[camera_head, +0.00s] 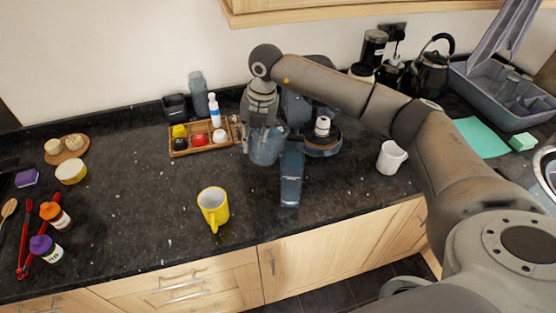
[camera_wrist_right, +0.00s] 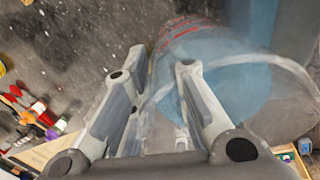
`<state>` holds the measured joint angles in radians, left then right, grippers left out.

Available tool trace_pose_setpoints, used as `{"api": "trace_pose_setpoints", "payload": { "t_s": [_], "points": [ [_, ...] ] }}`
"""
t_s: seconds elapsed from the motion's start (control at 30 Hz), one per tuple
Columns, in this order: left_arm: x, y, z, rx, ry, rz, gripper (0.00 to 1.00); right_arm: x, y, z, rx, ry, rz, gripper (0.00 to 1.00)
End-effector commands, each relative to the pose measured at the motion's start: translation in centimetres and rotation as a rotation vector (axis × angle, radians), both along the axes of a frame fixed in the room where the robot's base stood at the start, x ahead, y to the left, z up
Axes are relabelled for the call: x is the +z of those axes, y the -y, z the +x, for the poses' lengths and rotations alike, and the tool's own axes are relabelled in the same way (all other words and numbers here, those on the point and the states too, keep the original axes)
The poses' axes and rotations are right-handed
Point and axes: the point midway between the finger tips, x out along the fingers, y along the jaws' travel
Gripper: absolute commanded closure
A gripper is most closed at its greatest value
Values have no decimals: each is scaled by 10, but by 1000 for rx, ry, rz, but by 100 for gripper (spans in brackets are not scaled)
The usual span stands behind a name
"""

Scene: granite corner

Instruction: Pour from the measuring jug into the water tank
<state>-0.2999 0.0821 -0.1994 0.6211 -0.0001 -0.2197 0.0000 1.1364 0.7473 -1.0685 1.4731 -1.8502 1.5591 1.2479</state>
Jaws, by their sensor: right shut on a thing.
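My right gripper (camera_head: 257,135) reaches in from the right and is shut on the handle of the clear measuring jug (camera_head: 267,150). In the right wrist view, my right gripper (camera_wrist_right: 162,75) has its fingers on either side of the handle, and the jug (camera_wrist_right: 205,60) shows red markings and a bluish tint. How much it holds is unclear. My left gripper is out of view.
A dark coffee machine (camera_head: 324,146) stands behind the tank, partly hidden by my arm. A yellow mug (camera_head: 213,208) is in front left, a white mug (camera_head: 391,157) to the right. A wooden tray (camera_head: 205,148) of small items is left of the jug. Dark counter lies clear at left centre.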

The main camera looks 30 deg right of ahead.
Motion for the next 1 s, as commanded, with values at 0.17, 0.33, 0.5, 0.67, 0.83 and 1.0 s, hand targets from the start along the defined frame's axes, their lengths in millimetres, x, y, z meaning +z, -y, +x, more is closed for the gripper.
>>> {"api": "trace_pose_setpoints", "payload": {
  "t_s": [0.17, 0.33, 0.5, 0.67, 0.83, 1.0],
  "points": [
    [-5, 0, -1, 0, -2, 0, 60, -3, 0, 0, 0, 8, 11, 100],
    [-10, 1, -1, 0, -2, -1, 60, -6, -2, 0, 1, 19, 28, 100],
    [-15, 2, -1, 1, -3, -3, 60, -9, -3, 0, 2, 31, 43, 100],
    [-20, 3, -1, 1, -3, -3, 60, -11, -4, 0, 2, 41, 56, 100],
    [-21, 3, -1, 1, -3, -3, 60, -10, -4, 1, 2, 47, 63, 100],
    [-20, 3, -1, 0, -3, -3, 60, -10, -4, 1, 2, 46, 62, 100]
  ]
}}
